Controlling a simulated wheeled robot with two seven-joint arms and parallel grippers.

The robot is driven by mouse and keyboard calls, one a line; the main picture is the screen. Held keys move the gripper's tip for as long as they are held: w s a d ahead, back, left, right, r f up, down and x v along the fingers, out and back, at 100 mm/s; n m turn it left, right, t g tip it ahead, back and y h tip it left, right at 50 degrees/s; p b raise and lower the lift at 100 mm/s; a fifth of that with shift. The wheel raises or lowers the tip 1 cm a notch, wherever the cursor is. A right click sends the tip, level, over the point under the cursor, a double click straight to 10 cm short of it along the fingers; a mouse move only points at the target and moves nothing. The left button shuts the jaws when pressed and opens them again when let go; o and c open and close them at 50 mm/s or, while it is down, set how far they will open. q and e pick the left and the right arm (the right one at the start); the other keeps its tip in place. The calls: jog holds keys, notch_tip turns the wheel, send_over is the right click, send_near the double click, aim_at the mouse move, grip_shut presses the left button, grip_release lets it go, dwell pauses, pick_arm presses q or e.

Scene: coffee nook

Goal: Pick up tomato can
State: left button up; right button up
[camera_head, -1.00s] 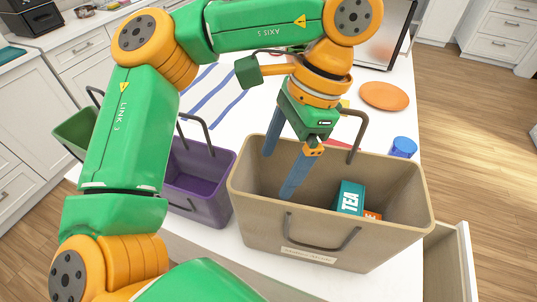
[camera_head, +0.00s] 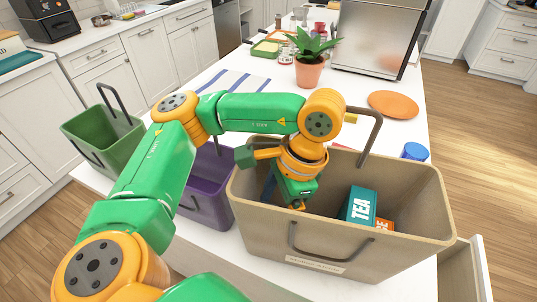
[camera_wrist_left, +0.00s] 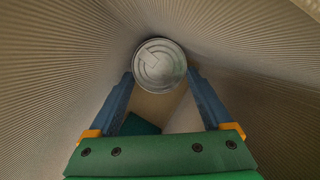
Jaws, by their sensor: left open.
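The tomato can (camera_wrist_left: 159,65) shows in the left wrist view as a round silver metal lid, near a corner inside the basket; its label is not visible. In the head view the can is hidden by the basket wall and my arm. My left gripper (camera_wrist_left: 160,77) is open, its two blue fingers pointing at the can, one near each side of the lid. I cannot tell if they touch it. In the head view my left gripper (camera_head: 290,195) reaches down into the left part of the beige basket (camera_head: 335,245). My right gripper is not in view.
A teal tea box (camera_head: 359,207) and an orange box (camera_head: 384,225) lie in the basket's right part. A purple basket (camera_head: 208,212) and a green basket (camera_head: 103,143) stand to the left. A potted plant (camera_head: 309,70), orange plate (camera_head: 393,104) and blue cup (camera_head: 415,151) stand behind.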

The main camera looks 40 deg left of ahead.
pick_arm(q)
jog(key=shift+w+a+f+g, duration=0.2)
jog(key=shift+w+f, duration=0.05)
jog(key=shift+f, duration=0.3)
jog(key=shift+w+a+f+g, duration=0.15)
jog(key=shift+w+f+g, duration=0.05)
jog(key=shift+f, duration=0.3)
jog(key=c, duration=0.9)
jog(key=shift+s+a+r, duration=0.1)
jog(key=shift+s+r, duration=0.15)
jog(key=shift+s, duration=0.1)
grip_shut()
jog(key=shift+r, duration=0.1)
jog(key=shift+w, duration=0.1)
